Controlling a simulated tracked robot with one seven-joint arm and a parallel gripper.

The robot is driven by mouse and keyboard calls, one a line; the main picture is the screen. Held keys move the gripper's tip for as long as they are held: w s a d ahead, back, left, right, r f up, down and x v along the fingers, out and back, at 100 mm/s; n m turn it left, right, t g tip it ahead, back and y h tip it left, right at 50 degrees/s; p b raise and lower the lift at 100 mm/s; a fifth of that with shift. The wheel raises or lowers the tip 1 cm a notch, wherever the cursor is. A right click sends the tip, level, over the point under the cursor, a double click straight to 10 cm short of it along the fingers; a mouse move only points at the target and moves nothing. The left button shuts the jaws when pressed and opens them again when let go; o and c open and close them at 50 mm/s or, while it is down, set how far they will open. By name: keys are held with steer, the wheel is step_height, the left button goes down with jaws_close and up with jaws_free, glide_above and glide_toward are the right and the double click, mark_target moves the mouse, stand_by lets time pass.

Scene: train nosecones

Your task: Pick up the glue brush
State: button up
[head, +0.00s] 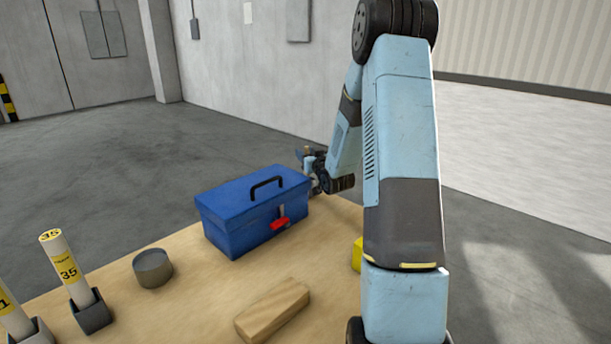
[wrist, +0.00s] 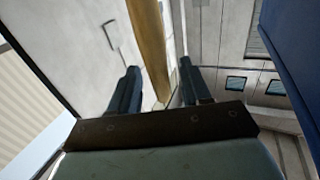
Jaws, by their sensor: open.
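I cannot make out a glue brush for certain in either view. In the head view my gripper (head: 308,160) is small and partly hidden, beyond the back right corner of the blue toolbox. In the wrist view the two fingers of my gripper (wrist: 157,75) stand apart. A brown, wood-coloured strip (wrist: 151,45) runs down the picture between them; I cannot tell what it is or how far away it lies. No contact between it and the fingers shows.
The blue toolbox (head: 245,205) with a red part (head: 280,224) stands on the wooden table (head: 205,290). A grey cup (head: 153,270), a wooden block (head: 273,310), labelled tubes (head: 68,268) in dark holders and a yellow thing (head: 357,255), partly behind my arm, are also there.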

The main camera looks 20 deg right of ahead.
steer(key=shift+w, duration=0.15)
jaws_close()
stand_by(0.4)
steer(key=shift+r, duration=0.1)
